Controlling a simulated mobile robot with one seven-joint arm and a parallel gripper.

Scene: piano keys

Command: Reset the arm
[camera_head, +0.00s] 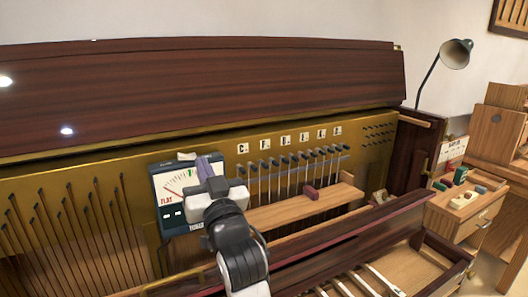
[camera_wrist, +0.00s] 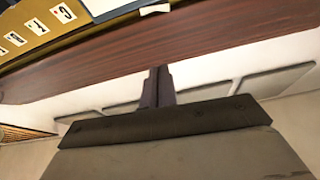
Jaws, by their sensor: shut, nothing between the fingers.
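My gripper (camera_head: 205,166) is in the head view, left of centre, in front of the dial meter (camera_head: 168,190). Its fingers point up and hide the meter's right part. I cannot tell whether they touch the meter. In the wrist view my gripper (camera_wrist: 158,72) shows its two dark fingers pressed together with nothing between them. The dark red wooden lid (camera_wrist: 220,45) of the piano lies beyond the fingertips there. My white and black wrist is below the gripper in the head view.
The open piano has a gold plate (camera_head: 80,240) with rows of pins. Tuning pins stand below letter labels. At right are a lamp (camera_head: 456,54) and a wooden cabinet (camera_head: 465,220) with coloured blocks on top.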

